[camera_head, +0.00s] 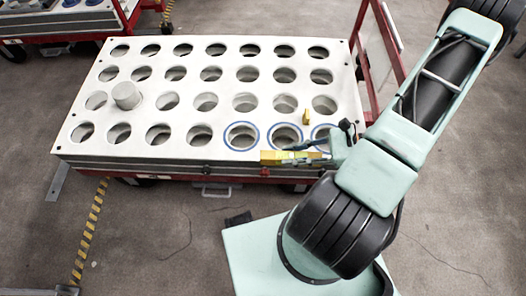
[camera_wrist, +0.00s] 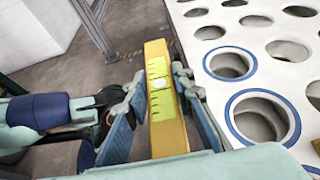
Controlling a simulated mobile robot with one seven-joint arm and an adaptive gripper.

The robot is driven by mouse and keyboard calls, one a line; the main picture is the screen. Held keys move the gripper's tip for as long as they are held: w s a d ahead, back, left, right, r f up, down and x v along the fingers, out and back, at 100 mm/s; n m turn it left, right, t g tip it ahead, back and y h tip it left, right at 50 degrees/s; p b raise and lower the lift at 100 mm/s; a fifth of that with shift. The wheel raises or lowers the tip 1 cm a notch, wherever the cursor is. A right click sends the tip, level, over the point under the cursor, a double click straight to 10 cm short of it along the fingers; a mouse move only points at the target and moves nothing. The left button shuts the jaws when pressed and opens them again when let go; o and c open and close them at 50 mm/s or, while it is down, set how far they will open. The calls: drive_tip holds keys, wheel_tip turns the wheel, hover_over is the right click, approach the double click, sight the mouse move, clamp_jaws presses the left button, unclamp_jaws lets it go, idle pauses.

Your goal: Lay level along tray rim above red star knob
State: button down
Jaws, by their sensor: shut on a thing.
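A yellow level (camera_head: 284,157) with a pale green-yellow window is held in my gripper (camera_head: 318,152) just beyond the near edge of the white tray (camera_head: 110,158). In the wrist view the level (camera_wrist: 155,52) points away from me, between the two blue-padded fingers of my gripper (camera_wrist: 160,105). The tray rim (camera_wrist: 192,75) runs to the right of the level, apart from it in that view. Whether the level touches the rim in the head view, I cannot tell. A small reddish spot (camera_head: 265,172) shows below the near rim; I cannot tell if it is the star knob.
The tray has rows of round holes, some near ones ringed in blue (camera_head: 242,136). A cylinder (camera_head: 127,95) stands in one left hole. A small yellow piece (camera_head: 306,117) stands on the tray near my gripper. A red cart frame (camera_head: 381,45) rises behind right.

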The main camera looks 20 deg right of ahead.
drive_tip(key=w+a+f+b, duration=0.1)
drive_tip(key=w+f, duration=0.1)
drive_tip(key=w, duration=0.1)
drive_tip(key=w+a+f+b, duration=0.1)
drive_tip(key=w+a+f, duration=0.1)
drive_tip(key=w+f, duration=0.1)
drive_tip(key=w+a+f+b, duration=0.1)
drive_tip(key=w+a+f, duration=0.1)
drive_tip(key=w+f, duration=0.1)
drive_tip(key=shift+w+a+f, duration=0.15)
drive_tip(key=shift+w+a, duration=0.1)
drive_tip(key=shift+w, duration=0.3)
drive_tip(key=shift+w+f+b, duration=0.15)
drive_tip(key=shift+f+b, duration=0.05)
drive_tip(key=shift+b, duration=0.15)
drive_tip(key=f, duration=0.1)
drive_tip(key=f+b, duration=0.1)
drive_tip(key=f, duration=0.1)
drive_tip(key=shift+w+a+f+b, duration=0.2)
drive_tip(key=shift+w+f+b, duration=0.05)
drive_tip(key=shift+f+b, duration=0.15)
drive_tip(key=shift+r, duration=0.1)
